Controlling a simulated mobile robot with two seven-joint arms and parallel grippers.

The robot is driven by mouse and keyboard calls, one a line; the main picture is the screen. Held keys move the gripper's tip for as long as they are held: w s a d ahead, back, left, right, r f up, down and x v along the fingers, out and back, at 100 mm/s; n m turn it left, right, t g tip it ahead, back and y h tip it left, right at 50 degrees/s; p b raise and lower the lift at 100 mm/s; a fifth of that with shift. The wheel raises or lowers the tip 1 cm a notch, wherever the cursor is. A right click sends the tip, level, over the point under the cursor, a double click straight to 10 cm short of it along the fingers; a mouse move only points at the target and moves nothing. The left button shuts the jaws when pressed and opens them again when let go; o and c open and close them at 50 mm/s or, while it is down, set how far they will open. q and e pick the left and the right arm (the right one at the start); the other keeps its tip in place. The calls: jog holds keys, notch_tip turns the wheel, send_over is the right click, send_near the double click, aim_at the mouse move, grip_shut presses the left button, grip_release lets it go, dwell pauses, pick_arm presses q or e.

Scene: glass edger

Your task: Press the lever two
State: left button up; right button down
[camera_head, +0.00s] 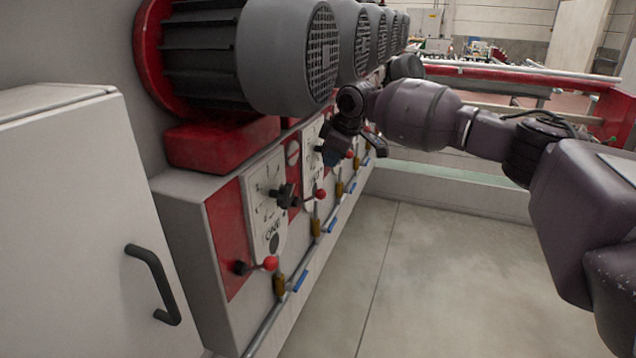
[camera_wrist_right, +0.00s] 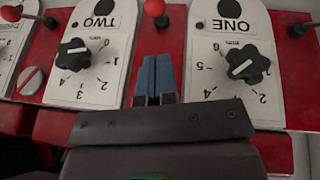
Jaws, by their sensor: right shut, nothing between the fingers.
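The panel marked TWO (camera_wrist_right: 100,50) is upside down at left in the right wrist view, and the panel marked ONE (camera_wrist_right: 232,55) is at right. Between them at the top is lever two, with a red ball (camera_wrist_right: 154,8) and a dark base. In the head view its red ball (camera_head: 320,194) is below my right gripper (camera_head: 331,158). The right gripper's blue fingers (camera_wrist_right: 155,78) are shut and empty, apart from the lever, in front of the strip between the panels. My left gripper is not in view.
Lever one's red ball (camera_head: 270,263) is nearer, below panel ONE. Black dial knobs (camera_wrist_right: 74,54) (camera_wrist_right: 246,65) sit on both panels beside the fingers. Large grey motors (camera_head: 290,50) overhang the panels. A grey cabinet (camera_head: 80,220) stands at left. The floor (camera_head: 430,280) at right is clear.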

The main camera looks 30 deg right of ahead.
aim_at(319, 191)
jog(key=shift+w+d+r, duration=0.1)
jog(key=shift+d+r, duration=0.05)
jog(key=shift+r, duration=0.35)
jog(key=shift+f, duration=0.1)
jog(key=x, duration=0.8)
jog(key=shift+w+f, duration=0.2)
jog(key=shift+f, duration=0.05)
jog(key=shift+w+f, duration=0.25)
jog(key=shift+f, duration=0.3)
